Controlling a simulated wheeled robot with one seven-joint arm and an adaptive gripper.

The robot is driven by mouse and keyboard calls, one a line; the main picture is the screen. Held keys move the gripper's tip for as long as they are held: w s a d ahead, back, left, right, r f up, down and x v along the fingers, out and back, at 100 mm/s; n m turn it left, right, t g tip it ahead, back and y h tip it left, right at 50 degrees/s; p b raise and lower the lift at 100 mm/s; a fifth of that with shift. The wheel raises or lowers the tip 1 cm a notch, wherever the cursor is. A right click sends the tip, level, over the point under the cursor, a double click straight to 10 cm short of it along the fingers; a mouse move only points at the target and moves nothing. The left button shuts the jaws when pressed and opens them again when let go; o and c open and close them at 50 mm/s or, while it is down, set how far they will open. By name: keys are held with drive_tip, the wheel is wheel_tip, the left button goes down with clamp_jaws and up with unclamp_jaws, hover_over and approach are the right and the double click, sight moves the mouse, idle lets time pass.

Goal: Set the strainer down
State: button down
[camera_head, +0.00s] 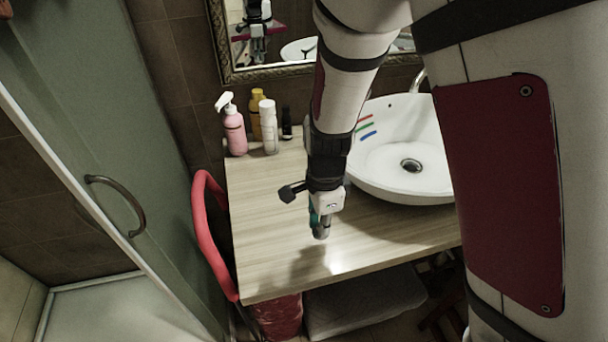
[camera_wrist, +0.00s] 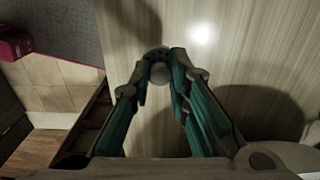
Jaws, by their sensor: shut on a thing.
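My gripper (camera_head: 317,213) points down over the front part of the wooden counter. It is shut on the strainer (camera_head: 322,233), a small grey piece at the fingertips. In the wrist view my gripper (camera_wrist: 160,70) has its teal-lined fingers on either side of the strainer's round knob (camera_wrist: 159,74). A dark perforated part of the strainer shows just beyond the knob. The strainer appears to be above the counter, with a shadow to its lower left; the exact gap is hard to tell.
The wooden counter (camera_head: 265,215) is clear around my gripper. A white basin (camera_head: 400,177) with coloured marks stands right. A pink pump bottle (camera_head: 235,132), yellow bottle (camera_head: 256,112), white bottle (camera_head: 269,128) and small dark bottle (camera_head: 287,124) stand behind.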

drive_tip(key=w+a, duration=0.1)
drive_tip(key=w, duration=0.2)
drive_tip(key=w+a, duration=0.1)
drive_tip(key=w, duration=0.3)
drive_tip(key=w+a+f, duration=0.1)
drive_tip(key=w+a, duration=0.1)
drive_tip(key=w, duration=0.1)
drive_tip(key=shift+w, duration=0.25)
drive_tip(key=shift+f, duration=1.8)
drive_tip(key=shift+f, duration=0.1)
drive_tip(key=c, duration=1.5)
unclamp_jaws()
